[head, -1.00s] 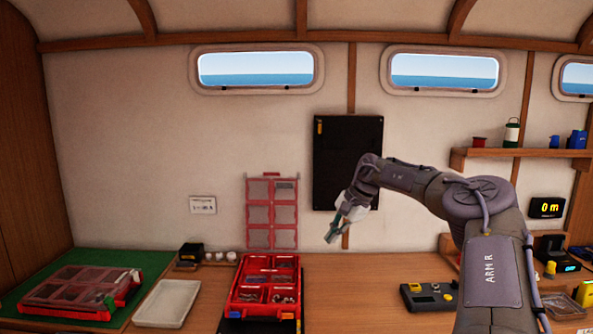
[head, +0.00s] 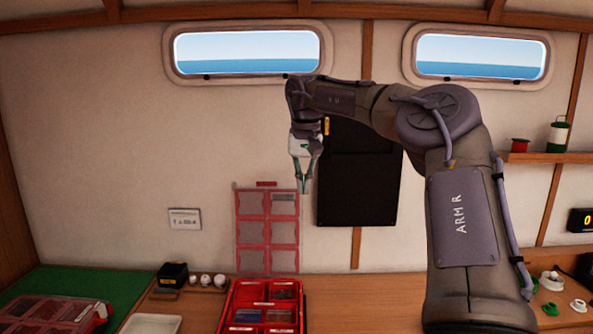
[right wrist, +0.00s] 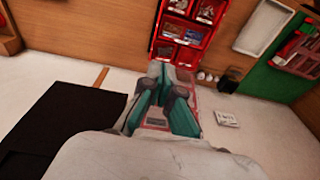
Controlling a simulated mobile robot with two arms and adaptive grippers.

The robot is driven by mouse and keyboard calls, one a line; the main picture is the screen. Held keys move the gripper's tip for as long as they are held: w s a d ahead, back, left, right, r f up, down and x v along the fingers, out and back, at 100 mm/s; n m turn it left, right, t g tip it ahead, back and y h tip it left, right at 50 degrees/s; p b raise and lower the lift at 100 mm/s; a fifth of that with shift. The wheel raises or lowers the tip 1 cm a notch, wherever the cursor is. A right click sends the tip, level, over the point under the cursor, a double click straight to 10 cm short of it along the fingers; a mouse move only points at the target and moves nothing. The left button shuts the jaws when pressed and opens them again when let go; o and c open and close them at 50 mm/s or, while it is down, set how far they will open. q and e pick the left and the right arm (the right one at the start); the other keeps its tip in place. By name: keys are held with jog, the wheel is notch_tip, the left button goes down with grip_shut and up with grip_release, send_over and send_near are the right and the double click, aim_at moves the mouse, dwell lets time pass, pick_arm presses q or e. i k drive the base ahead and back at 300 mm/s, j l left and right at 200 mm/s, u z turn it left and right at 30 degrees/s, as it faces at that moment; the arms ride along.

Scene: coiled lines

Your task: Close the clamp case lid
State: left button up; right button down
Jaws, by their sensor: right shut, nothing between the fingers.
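The open clamp case (head: 230,318) is a red box with compartments, at the lower middle of the head view. Its lid (head: 268,219), a red frame with clear panels, stands upright at the back of the case by the wall. My right gripper (head: 305,186) is shut and empty, pointing down near the lid's upper right corner; whether it touches the lid I cannot tell. In the right wrist view the gripper (right wrist: 170,75) hides much of the lid, and the case (right wrist: 165,50) with small parts inside lies beyond it. My left gripper is out of view.
A second red case (head: 45,315), closed, lies on a green mat (head: 120,283) at left. A white tray (head: 150,325) lies between the cases. A black box (head: 172,275) stands behind the tray. A black panel (head: 355,190) hangs on the wall right of the lid.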

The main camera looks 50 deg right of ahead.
aim_at(267, 203)
jog(key=i+l, duration=0.2)
jog(key=l, duration=0.2)
jog(key=i+l, duration=0.45)
jog(key=l, duration=0.3)
